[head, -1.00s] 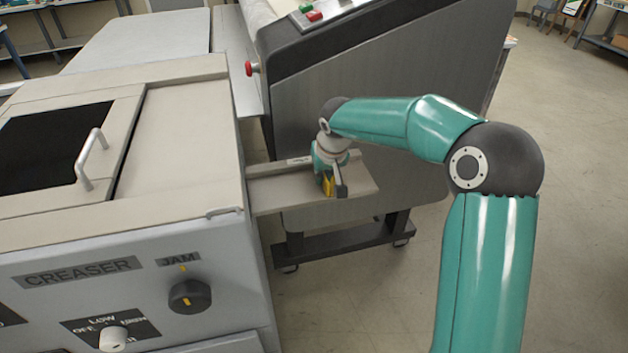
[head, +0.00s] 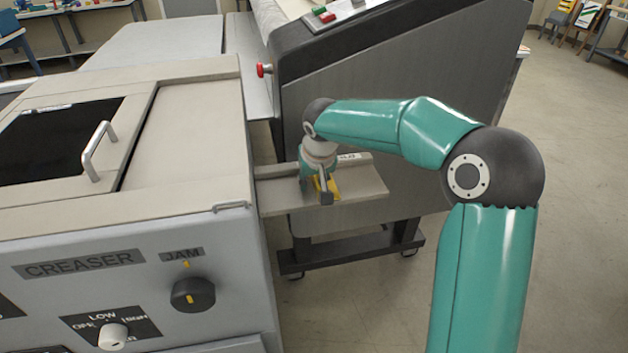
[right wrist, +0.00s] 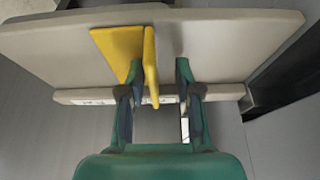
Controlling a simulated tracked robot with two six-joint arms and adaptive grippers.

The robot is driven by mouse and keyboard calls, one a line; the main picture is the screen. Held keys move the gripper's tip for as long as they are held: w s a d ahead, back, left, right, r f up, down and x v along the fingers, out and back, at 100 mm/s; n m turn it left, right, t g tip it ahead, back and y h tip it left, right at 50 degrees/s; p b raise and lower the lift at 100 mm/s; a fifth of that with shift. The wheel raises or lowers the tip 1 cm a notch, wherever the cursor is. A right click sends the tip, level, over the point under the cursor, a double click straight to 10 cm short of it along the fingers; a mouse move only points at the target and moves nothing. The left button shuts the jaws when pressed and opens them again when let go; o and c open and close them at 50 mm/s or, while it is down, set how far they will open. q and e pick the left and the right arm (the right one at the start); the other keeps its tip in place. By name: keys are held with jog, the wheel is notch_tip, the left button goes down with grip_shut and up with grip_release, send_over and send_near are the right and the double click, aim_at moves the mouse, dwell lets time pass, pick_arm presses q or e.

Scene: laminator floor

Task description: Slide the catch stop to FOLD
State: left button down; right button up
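The yellow catch stop (head: 331,186) sits on the tan tray (head: 365,190) beside the creaser, partly hidden by my right gripper in the head view. In the right wrist view the stop (right wrist: 117,50) has a flat wedge and an upright fin. My right gripper (head: 323,192) is low over the tray. Its fingers (right wrist: 158,80) are apart, with the fin between them. The fin is close to the left finger in that view; whether they touch I cannot tell. The right finger stands clear of the fin. My left gripper is out of view.
A rail with small white labels (head: 349,157) runs along the tray's back edge; the lettering is too small to read. The creaser (head: 130,235) stands left of the tray. A dark grey machine (head: 400,90) with a red knob (head: 264,70) stands behind it.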

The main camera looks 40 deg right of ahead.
jog(key=shift+d, duration=0.15)
jog(key=v, duration=1.2)
jog(key=shift+f, duration=0.1)
